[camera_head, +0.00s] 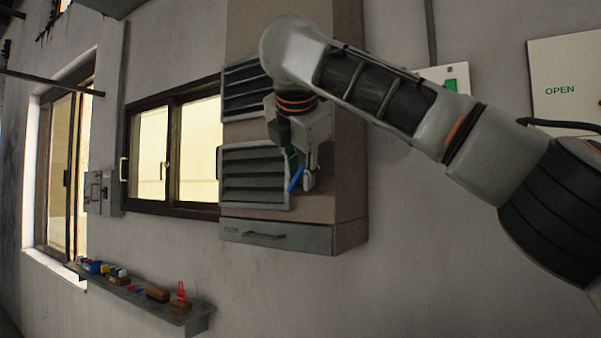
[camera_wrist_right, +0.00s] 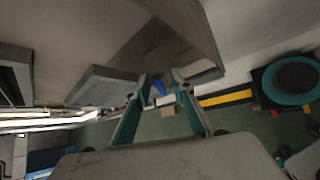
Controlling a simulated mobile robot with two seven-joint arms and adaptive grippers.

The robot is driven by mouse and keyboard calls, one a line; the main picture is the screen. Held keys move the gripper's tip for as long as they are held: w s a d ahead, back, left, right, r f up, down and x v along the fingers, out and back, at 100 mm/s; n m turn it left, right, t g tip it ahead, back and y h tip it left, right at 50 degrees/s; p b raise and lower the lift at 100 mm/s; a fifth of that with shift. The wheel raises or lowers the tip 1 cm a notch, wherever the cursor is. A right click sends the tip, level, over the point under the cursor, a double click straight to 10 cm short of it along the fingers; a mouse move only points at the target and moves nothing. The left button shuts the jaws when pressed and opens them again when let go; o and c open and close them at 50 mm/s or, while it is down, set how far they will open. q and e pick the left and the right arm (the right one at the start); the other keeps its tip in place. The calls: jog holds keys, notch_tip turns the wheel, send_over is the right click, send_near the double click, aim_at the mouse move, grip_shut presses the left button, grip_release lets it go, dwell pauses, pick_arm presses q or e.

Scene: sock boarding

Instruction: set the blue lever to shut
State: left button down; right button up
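The blue lever (camera_head: 297,178) shows at the right edge of the grey louvred cabinet (camera_head: 290,238) on the wall, just above its drawer. My right gripper (camera_head: 302,170) is right at it in the head view, pointing down, and hides part of it. In the right wrist view my right gripper (camera_wrist_right: 161,84) has its two fingers apart, and the blue lever (camera_wrist_right: 159,88) shows in the gap between the fingertips. I cannot tell whether a finger touches it. My left gripper is not in view.
A narrow shelf (camera_head: 198,316) with several small blocks juts from the wall at lower left. A window (camera_head: 180,150) and a grey switch box (camera_head: 101,192) are left of the cabinet. A panel marked OPEN (camera_head: 563,65) is at right. The wall below the cabinet is bare.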

jog(key=shift+s+r, duration=0.15)
jog(key=v, duration=1.1)
jog(key=shift+s, duration=0.25)
jog(key=shift+r, duration=0.15)
